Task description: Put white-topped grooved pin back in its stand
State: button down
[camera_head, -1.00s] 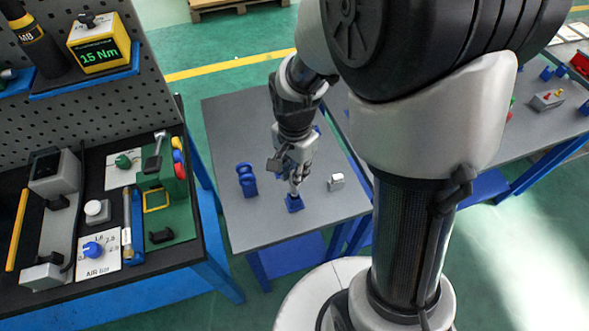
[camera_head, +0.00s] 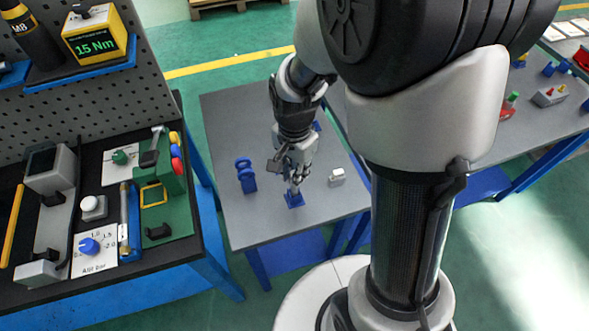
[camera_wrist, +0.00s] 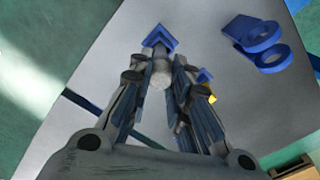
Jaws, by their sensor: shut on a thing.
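My gripper (camera_head: 293,181) is shut on the white-topped grooved pin. In the wrist view, the pin's pale round top (camera_wrist: 159,75) shows between the two fingers. The fingers hide most of the pin, and its grooves cannot be made out. A small blue stand (camera_head: 294,201) is on the grey table, right at the fingertips. In the wrist view the stand (camera_wrist: 160,36) shows as a blue angular shape just past the pin. I cannot tell whether the pin's lower end is in the stand, touching it or above it.
A blue ringed holder (camera_head: 246,175) stands left of my gripper, and a small pale block (camera_head: 337,177) is to its right. The grey table (camera_head: 240,120) is largely bare. A crowded workbench (camera_head: 110,215) is at the left.

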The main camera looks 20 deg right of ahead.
jog(key=shift+f+b, duration=0.95)
jog(key=shift+f, duration=0.45)
jog(key=c, duration=1.4)
grip_release()
jog(key=shift+r, duration=0.1)
notch_tip(320, 180, up, 5)
jog(key=p, duration=0.4)
jog(key=shift+p, duration=0.3)
